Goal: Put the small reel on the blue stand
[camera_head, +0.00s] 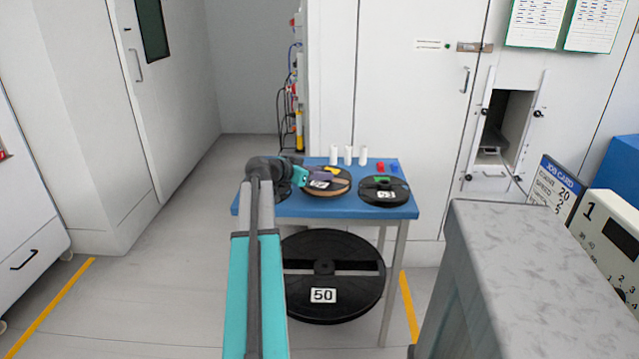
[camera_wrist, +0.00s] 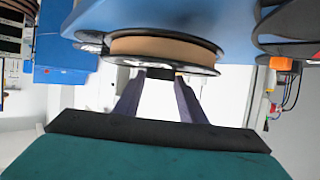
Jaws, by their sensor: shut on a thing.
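A small reel (camera_head: 325,188) with black flanges and a brown winding is at the left of the blue-topped stand (camera_head: 290,208); its white label is partly covered. My gripper (camera_head: 322,175) reaches in from the left, shut on this reel. In the wrist view the fingers (camera_wrist: 160,74) close at the rim of the reel (camera_wrist: 165,48), against the blue surface (camera_wrist: 225,22). I cannot tell whether the reel rests on the stand or is slightly above it. A second, black reel (camera_head: 384,196) with a green part lies flat at the right.
A big black reel marked 50 (camera_head: 330,265) is below the stand's top. Several white pegs (camera_head: 348,156) and red and blue pieces (camera_head: 387,167) are at the back edge. A grey counter (camera_head: 530,260) with a job card (camera_head: 556,190) is at the right. The left floor is open.

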